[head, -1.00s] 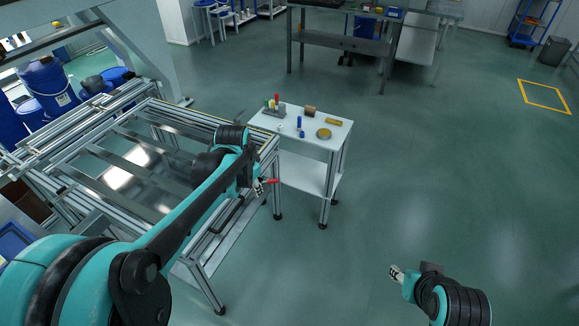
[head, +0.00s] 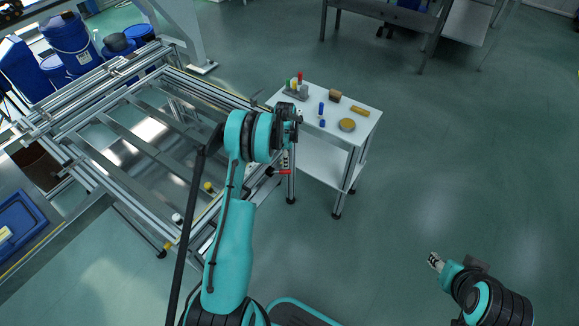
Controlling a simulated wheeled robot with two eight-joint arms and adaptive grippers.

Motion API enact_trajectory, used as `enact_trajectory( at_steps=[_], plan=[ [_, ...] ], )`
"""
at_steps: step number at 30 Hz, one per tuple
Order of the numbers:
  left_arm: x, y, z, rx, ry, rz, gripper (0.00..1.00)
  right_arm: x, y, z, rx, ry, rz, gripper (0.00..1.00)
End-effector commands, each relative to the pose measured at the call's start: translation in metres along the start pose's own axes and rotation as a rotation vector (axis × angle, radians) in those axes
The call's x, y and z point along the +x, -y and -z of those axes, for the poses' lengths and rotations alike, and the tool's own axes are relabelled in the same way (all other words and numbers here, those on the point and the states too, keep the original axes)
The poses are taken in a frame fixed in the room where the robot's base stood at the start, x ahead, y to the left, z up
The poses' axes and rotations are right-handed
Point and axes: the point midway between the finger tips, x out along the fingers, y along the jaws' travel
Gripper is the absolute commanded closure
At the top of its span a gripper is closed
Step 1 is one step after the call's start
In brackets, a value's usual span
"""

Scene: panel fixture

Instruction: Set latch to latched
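A small red part (head: 285,172), which may be the latch handle, shows at the right side of the aluminium panel fixture (head: 118,112). It lies just below the tip of my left gripper (head: 285,160). My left arm's wrist covers part of the fixture's right edge, so the rest of the latch is hidden. I cannot tell whether the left gripper touches the red part or whether its fingers are open. My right gripper (head: 434,261) hangs over bare floor at the lower right, far from the fixture. Its fingers are too small to read.
A white side table (head: 362,118) stands right of the fixture, holding a red, yellow and green item group, several small blocks and a round tan disc (head: 347,125). Blue drums (head: 68,42) stand behind the fixture. A workbench (head: 385,18) is at the back. The floor at right is clear.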

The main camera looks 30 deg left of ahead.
Motion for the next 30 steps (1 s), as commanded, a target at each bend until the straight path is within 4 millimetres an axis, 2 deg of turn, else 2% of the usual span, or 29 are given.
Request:
enact_trajectory(
  at_steps=[12,21,22,26,30],
  plan=[
    [0.065,0.0,0.0,-0.002,0.0,0.001,0.62,0.023,0.0,-0.017,0.0,0.0,0.0,0.6],
    [0.069,0.0,0.0,-0.002,0.0,0.001,0.62,0.023,0.0,-0.017,0.0,0.0,0.0,0.6],
    [0.069,0.0,0.0,-0.002,0.0,0.001,0.65,0.023,0.0,-0.017,0.0,0.0,0.0,0.6],
    [0.069,0.0,0.0,-0.002,0.0,0.001,0.99,0.023,0.0,-0.017,0.0,0.0,0.0,0.6],
    [0.069,0.0,0.0,-0.002,0.0,0.001,1.0,0.023,0.0,-0.017,0.0,0.0,0.0,0.6]
  ],
)
